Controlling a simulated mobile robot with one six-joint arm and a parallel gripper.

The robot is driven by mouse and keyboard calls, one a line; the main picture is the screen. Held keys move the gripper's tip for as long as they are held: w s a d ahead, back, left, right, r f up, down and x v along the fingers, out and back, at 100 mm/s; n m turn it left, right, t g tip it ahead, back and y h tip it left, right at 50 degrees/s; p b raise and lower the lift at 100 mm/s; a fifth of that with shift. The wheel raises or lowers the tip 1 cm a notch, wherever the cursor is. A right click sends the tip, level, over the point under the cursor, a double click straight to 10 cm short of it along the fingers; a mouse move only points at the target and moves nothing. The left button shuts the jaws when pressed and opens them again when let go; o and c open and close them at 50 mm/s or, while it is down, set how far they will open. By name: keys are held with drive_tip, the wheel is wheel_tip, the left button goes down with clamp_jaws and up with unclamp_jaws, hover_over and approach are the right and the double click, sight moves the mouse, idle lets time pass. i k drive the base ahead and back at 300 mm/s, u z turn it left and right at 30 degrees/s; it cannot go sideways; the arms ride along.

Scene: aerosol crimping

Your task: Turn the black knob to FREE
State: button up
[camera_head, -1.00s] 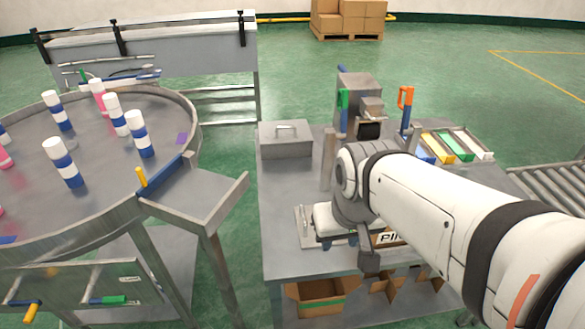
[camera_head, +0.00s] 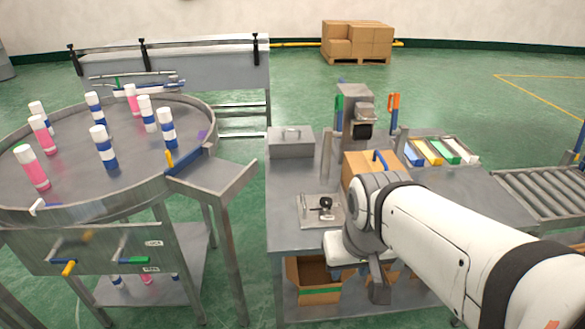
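The black knob (camera_head: 325,204) sits on a flat metal plate (camera_head: 309,217) on the grey workbench, left of my arm. It is in plain view and nothing touches it. Its markings, including FREE, are too small to read, so I cannot tell its setting. My white arm reaches in from the lower right, and its wrist end is just right of and nearer than the plate.
A cardboard box (camera_head: 359,164) stands behind my wrist. A metal box (camera_head: 291,143) is at the bench's back left, and a press (camera_head: 353,115) with green and orange handles is at the back. Coloured bins (camera_head: 431,152) are right. A round table (camera_head: 75,165) with bottles stands left.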

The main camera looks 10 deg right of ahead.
sight(327, 202)
drive_tip(key=z, duration=0.15)
drive_tip(key=i, duration=0.95)
drive_tip(key=u, duration=0.2)
drive_tip(key=k, duration=0.9)
drive_tip(key=z, duration=0.2)
drive_tip(key=i, duration=0.9)
drive_tip(key=u, duration=0.05)
